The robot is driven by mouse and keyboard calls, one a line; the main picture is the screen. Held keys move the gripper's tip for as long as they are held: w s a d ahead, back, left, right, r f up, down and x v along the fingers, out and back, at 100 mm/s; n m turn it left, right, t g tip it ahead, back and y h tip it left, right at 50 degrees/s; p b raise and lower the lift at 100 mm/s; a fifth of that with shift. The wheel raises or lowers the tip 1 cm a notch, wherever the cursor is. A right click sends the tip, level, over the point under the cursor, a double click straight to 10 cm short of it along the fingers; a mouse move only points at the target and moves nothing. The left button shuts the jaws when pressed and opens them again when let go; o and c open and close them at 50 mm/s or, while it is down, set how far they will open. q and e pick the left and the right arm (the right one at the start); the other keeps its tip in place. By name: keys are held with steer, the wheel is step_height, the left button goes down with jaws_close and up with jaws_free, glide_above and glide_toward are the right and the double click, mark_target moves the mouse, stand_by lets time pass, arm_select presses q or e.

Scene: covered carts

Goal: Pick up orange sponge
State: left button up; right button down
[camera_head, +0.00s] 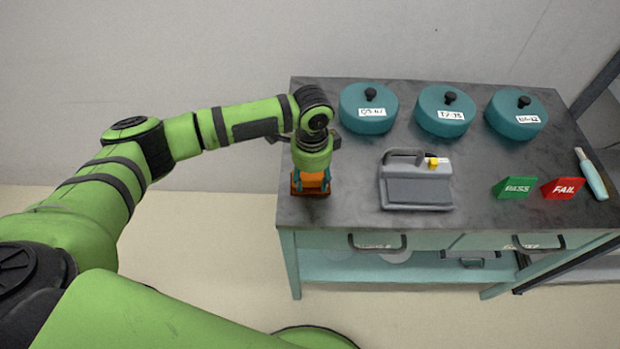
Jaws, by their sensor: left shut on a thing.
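The orange sponge (312,182) is at the front left corner of the dark cart top, with a darker brown lower part. My left gripper (312,186) points down over it from above, and its fingers are shut on the sponge's sides. The wrist hides part of the sponge from above. I cannot tell whether the sponge rests on the surface or is slightly off it. My right gripper is not in view.
Three teal lidded pots (368,116) stand along the back of the cart top (340,205). A grey device (416,182) sits mid-front. Green PASS (514,188) and red FAIL (562,188) blocks and a pale teal tool (591,174) are at the right.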

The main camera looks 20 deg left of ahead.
mark_target(312, 177)
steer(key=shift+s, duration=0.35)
arm_select(q)
steer(key=shift+r, duration=0.5)
step_height(312, 177, up, 3)
steer(key=shift+f+b, duration=0.1)
steer(key=shift+b, duration=0.35)
steer(key=s+d+r+b, duration=0.1)
steer(key=s+d+r, duration=0.4)
steer(key=d, duration=0.5)
step_height(312, 177, up, 2)
steer(key=shift+s+r, duration=0.1)
steer(key=shift+s, duration=0.3)
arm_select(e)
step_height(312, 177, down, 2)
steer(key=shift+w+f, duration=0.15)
arm_select(q)
steer(key=shift+d, duration=0.1)
